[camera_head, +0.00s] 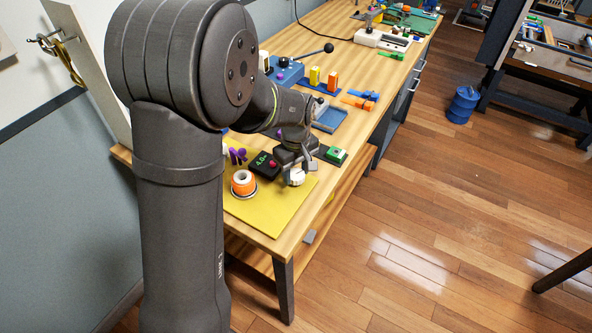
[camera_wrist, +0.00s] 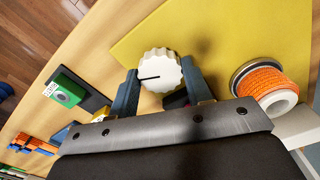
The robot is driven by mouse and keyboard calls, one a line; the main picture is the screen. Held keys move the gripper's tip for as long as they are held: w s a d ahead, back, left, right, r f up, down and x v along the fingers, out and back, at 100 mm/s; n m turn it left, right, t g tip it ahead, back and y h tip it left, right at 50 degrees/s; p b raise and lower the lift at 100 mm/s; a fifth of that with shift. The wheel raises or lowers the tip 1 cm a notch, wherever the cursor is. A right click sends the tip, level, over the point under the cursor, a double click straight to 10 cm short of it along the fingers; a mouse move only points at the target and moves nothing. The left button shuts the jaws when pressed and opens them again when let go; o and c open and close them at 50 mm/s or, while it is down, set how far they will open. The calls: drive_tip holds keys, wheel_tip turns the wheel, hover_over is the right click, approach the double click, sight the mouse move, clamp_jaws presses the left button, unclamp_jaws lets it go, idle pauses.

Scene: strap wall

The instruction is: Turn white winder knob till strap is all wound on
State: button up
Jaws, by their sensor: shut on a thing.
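The white winder knob (camera_wrist: 160,71) has a ribbed rim and a dark pointer line. It also shows in the head view (camera_head: 297,177) at the right of the yellow mat (camera_head: 262,214). My gripper (camera_wrist: 158,85) is around the knob with one finger on each side, shut on it. In the wrist view the pointer line runs toward the left finger. An orange strap is wound on a spool (camera_wrist: 262,84) to the right of the knob in the wrist view. The spool also shows in the head view (camera_head: 243,183), left of the knob. I cannot see a free strap length.
A black box with a green display (camera_head: 264,163) stands just behind the spool and knob. A green-and-white block (camera_head: 335,154) is to the right of my gripper. A blue tray (camera_head: 330,118) lies farther back. The front of the yellow mat is clear.

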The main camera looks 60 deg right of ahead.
sight(296, 174)
drive_tip(key=shift+n, duration=0.6)
drive_tip(key=o, duration=1)
drive_tip(key=shift+r, duration=0.1)
wheel_tip(296, 174, up, 17)
drive_tip(key=shift+r, duration=0.15)
wheel_tip(296, 174, down, 18)
drive_tip(key=shift+r, duration=0.25)
idle(0.6)
